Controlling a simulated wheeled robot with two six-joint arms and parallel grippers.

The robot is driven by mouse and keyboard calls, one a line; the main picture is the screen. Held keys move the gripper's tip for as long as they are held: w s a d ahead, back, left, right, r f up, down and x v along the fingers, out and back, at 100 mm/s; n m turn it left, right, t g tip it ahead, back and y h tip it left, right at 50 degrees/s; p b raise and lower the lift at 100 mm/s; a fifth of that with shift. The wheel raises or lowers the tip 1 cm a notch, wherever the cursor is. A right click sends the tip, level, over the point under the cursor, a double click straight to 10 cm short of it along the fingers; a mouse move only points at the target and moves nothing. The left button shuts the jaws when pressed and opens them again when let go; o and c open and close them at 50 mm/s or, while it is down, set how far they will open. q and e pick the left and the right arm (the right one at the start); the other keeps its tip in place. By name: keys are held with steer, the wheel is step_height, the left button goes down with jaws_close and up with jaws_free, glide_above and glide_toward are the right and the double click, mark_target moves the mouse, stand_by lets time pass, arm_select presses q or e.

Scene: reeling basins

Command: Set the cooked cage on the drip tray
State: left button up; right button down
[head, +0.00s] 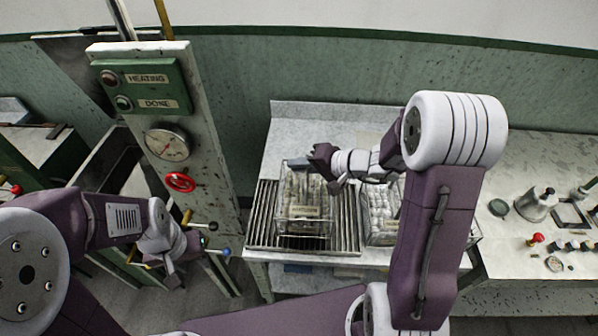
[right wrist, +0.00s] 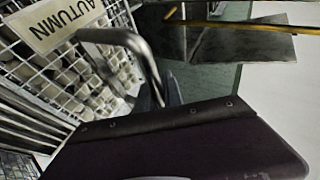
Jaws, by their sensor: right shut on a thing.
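A wire cage (head: 305,228) with pale cocoons and a paper label stands over the slatted drip tray (head: 262,215). I cannot tell whether its base touches the slats. My right gripper (head: 320,160) is at the top of this cage, shut on it, with its fingers partly hidden. In the right wrist view the cage (right wrist: 75,75) fills the left side, with a label reading AUTUMN and a bent metal handle (right wrist: 135,45). My left gripper (head: 170,272) hangs at the left, away from the cage, near the gauge post; its jaws are too small to read.
A second cage (head: 382,212) of white cocoons stands right of the tray, partly hidden by my right arm. The post (head: 175,110) with a HEATING and DONE panel, gauge and red valve rises at the left. A bench (head: 550,180) with small fittings is at the right.

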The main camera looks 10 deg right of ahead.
mark_target(294, 175)
steer(key=shift+w+d+f, duration=0.15)
steer(key=shift+w+f, duration=0.15)
steer(key=shift+w, duration=0.25)
step_height(294, 175, down, 4)
steer(key=shift+s+r, duration=0.15)
steer(key=shift+f, duration=0.3)
steer(key=c, duration=1.5)
jaws_free()
